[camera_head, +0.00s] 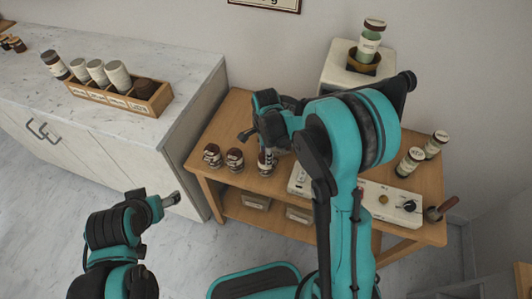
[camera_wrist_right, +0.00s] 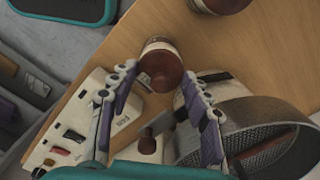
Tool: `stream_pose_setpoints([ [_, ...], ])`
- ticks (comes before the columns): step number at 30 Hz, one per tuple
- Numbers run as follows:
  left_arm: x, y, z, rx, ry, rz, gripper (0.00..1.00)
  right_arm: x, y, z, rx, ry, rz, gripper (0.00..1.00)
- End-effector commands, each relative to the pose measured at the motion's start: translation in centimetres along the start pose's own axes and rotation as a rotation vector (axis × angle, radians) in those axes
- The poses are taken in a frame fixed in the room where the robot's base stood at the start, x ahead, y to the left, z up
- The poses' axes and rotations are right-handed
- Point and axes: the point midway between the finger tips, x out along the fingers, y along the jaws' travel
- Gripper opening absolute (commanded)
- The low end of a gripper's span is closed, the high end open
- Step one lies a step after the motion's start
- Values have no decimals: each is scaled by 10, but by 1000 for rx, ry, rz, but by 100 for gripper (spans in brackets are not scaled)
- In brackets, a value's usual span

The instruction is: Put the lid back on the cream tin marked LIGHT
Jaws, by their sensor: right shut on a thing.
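My right gripper (camera_wrist_right: 160,77) is shut on a round brown lid (camera_wrist_right: 161,72) in the right wrist view. The lid is at the top of a small cream tin (camera_wrist_right: 157,44), whose far side shows; whether it is fully seated I cannot tell. In the head view this tin (camera_head: 264,165) stands at the right end of a row, partly behind my right gripper (camera_head: 262,146). Two brown-topped tins (camera_head: 212,154) (camera_head: 234,160) stand left of it. The labels are too small to read. My left gripper (camera_head: 170,201) is away from the cart, its jaw opening unclear.
The wooden cart (camera_head: 225,122) carries a white machine (camera_head: 390,203) and two jars (camera_head: 410,161) (camera_head: 436,144) at right. A wooden rack of cups (camera_head: 150,108) stands on the left counter.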

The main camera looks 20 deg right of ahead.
Motion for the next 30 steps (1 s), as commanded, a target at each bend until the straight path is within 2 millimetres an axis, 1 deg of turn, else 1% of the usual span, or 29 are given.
stream_pose_setpoints([
  [10, 0, 0, 0, 0, 0, 0, 71, 0, 0, 0, 0, 0, 0, 24],
  [11, 0, 0, 0, 0, 0, 0, 71, 0, 0, 0, 0, 0, 0, 53],
  [12, 0, 0, 0, 0, 0, 0, 71, 0, 0, 0, 0, 0, 0, 64],
  [13, 0, 0, 0, 0, 0, 0, 71, 0, 0, 0, 0, 0, 0, 72],
  [19, 0, 0, 0, 0, 0, 0, 71, 0, 0, 0, 0, 0, 0, 72],
  [20, 0, 0, 0, 0, 0, 0, 71, 0, 0, 0, 0, 0, 0, 74],
  [21, 0, 0, 0, 0, 0, 0, 71, 0, 0, 0, 0, 0, 0, 85],
  [23, 0, 0, 0, 0, 0, 0, 71, 0, 0, 0, 0, 0, 0, 92],
  [30, 0, 0, 0, 0, 0, 0, 71, 0, 0, 0, 1, 1, -1, 92],
])
